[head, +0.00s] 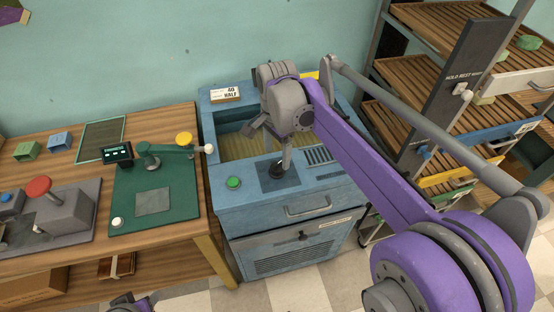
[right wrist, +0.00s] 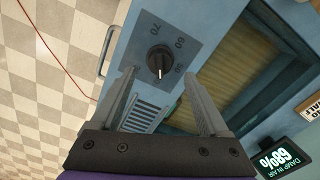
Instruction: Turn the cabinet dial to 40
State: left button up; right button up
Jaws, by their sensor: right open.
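The blue cabinet (head: 290,221) stands in the middle of the head view. Its dial (head: 277,170) sits on a dark plate on the top front, partly covered by my right gripper (head: 285,155). In the right wrist view the dial (right wrist: 159,62) is a round black knob with a white pointer line toward the picture's bottom. Numbers 70, 60 and apparently 50 show around it; 40 is not readable. My right gripper (right wrist: 160,85) is open and empty, its fingers pointing at the dial with the knob just beyond the gap. A piece of my left arm shows at the bottom edge.
A green button (head: 233,183) is left of the dial, a vent (head: 320,155) right. A display (right wrist: 286,160) reads 68% damp in air. A wooden bench (head: 75,245) stands left, slatted racks (head: 460,40) right.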

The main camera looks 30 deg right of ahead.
aim_at(277, 164)
notch_tip(277, 164, up, 6)
jog(key=shift+r, duration=0.1)
dwell(0.5)
jog(key=s+a+f+n+t, duration=0.2)
jog(key=s+a+f+n, duration=0.1)
jog(key=s+f+n, duration=0.4)
jog(key=s+a+f+n+t, duration=0.3)
jog(key=s+f+n, duration=0.4)
jog(key=s+n, duration=0.2)
jog(key=shift+a+p, duration=0.3)
jog(key=shift+p, duration=0.1)
jog(key=shift+f, duration=0.15)
jog(key=shift+c, duration=0.2)
